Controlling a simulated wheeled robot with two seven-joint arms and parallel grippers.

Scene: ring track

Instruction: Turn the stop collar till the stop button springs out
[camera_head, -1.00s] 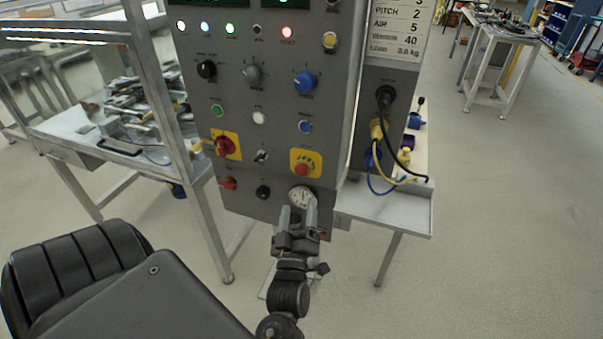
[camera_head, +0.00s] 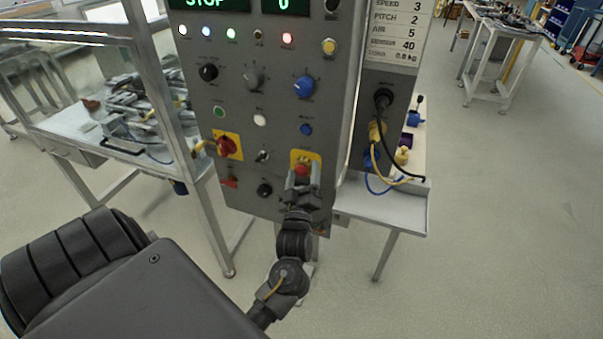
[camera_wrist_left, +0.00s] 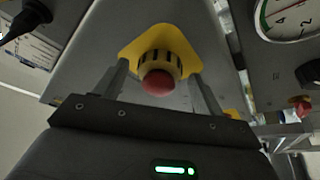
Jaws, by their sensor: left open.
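The red stop button (camera_head: 302,170) sits on a yellow plate (camera_head: 314,157) on the grey control panel. In the left wrist view the red button (camera_wrist_left: 158,82) shows in front of its ribbed, pale stop collar (camera_wrist_left: 161,62), on the yellow plate (camera_wrist_left: 150,38). My left gripper (camera_head: 302,180) is open in front of the button. In the wrist view its two fingers stand on either side of the collar, apart from each other, and the left gripper (camera_wrist_left: 160,85) holds nothing. Whether the fingers touch the collar I cannot tell. My right gripper is not in view.
A red rotary switch (camera_head: 228,146) on yellow, a blue knob (camera_head: 304,86) and a black knob (camera_head: 264,190) stick out nearby. Cables hang at the panel's right side above a small shelf (camera_head: 385,208). The floor at right is clear.

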